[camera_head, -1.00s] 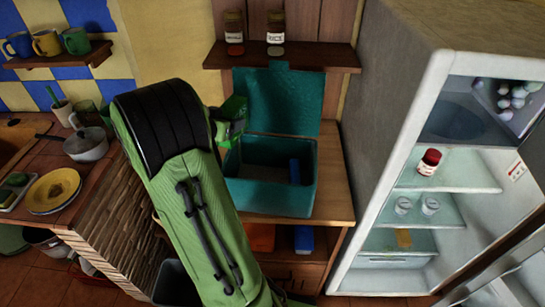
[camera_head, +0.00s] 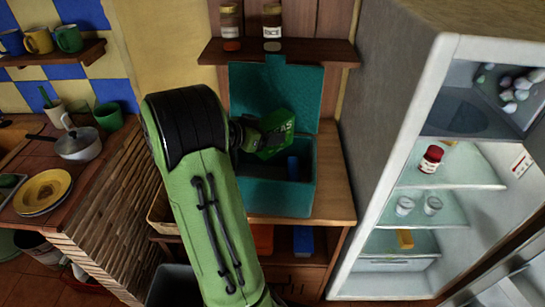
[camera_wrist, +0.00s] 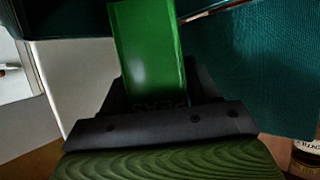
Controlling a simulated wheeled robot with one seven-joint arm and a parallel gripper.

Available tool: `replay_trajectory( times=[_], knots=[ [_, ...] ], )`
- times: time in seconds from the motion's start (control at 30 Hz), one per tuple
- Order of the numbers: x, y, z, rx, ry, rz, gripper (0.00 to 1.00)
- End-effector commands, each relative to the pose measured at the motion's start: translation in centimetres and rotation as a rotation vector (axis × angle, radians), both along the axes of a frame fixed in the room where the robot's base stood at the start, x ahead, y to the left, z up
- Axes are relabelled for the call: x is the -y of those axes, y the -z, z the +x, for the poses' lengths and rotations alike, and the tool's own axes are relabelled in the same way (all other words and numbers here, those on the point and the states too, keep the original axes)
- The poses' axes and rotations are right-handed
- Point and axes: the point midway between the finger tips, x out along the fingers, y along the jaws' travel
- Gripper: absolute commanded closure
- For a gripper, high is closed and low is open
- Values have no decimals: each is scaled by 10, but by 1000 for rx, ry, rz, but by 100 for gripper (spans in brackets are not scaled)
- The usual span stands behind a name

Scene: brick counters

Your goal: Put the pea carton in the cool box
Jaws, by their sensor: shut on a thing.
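The green pea carton (camera_head: 277,133) is held by my gripper (camera_head: 250,135) over the open top of the teal cool box (camera_head: 282,200). In the wrist view the carton (camera_wrist: 147,55) stands between the jaws, with the letters "PEAS" close to them. My gripper (camera_wrist: 155,100) is shut on it. The cool box stands on the wooden counter with its lid (camera_head: 300,92) up against the wall. My arm and the carton hide the left part of the box's opening.
A shelf (camera_head: 285,52) with two jars is on the wall above the box. An open fridge (camera_head: 410,190) stands to the right. A pot (camera_head: 80,145) and a yellow plate (camera_head: 43,190) are on the left counter.

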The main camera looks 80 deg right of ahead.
Motion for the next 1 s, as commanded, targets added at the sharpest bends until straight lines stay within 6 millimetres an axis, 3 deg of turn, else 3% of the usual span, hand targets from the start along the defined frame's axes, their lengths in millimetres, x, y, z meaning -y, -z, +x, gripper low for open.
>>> replay_trajectory(
  times=[0.13,0.17,0.33,0.7,1.0],
  knots=[
    [0,-2,0,0,0,-2,83],
    [0,-2,0,0,0,-2,39],
    [0,-2,0,0,-1,-1,13],
    [-6,-5,5,0,-4,1,10],
    [-65,-40,44,2,-10,-1,10]
  ],
)
